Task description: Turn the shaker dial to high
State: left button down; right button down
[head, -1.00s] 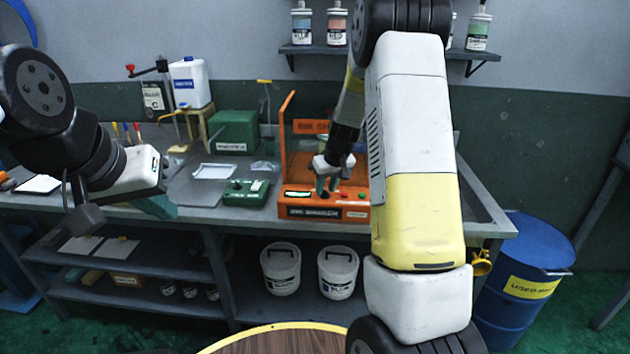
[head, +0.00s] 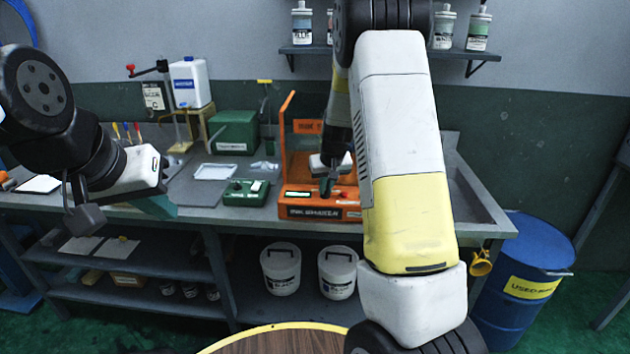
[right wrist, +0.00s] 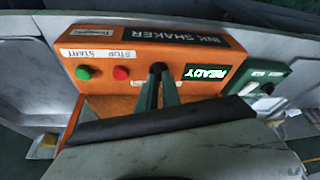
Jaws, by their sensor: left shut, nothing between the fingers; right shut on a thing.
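The orange ink shaker (head: 318,213) stands on the bench with its control panel along the front. In the right wrist view its panel (right wrist: 150,48) carries a black dial (right wrist: 156,68), a green START button (right wrist: 84,72), a red STOP button (right wrist: 121,73) and a lit display (right wrist: 207,73) reading READY. My right gripper (head: 327,188) is at the panel; in the right wrist view its green fingers (right wrist: 158,88) are shut on the dial. The fingers partly hide the dial, so its setting cannot be read. My left gripper (head: 162,206) is shut and empty in front of the bench's left part.
A green control box (head: 246,192) stands just left of the shaker. A green case (head: 234,132) and a white jug (head: 190,82) stand behind. A blue drum (head: 520,270) is at the right. My right arm hides part of the bench.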

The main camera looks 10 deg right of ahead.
aim_at(318, 202)
jog(key=m, duration=0.1)
jog(key=m+h, duration=0.1)
jog(key=m, duration=0.2)
jog(key=shift+a+h, duration=0.25)
jog(key=shift+h, duration=0.15)
jog(key=shift+w+m+g+h, duration=0.1)
jog(key=shift+m+g+h, duration=0.3)
jog(key=shift+m, duration=1)
jog(key=shift+m+g+h, duration=0.4)
jog(key=shift+m, duration=1)
jog(key=shift+a, duration=0.1)
jog(key=c, duration=1.5)
grip_release()
jog(key=shift+c, duration=0.2)
jog(key=v, duration=0.7)
jog(key=shift+r, duration=0.35)
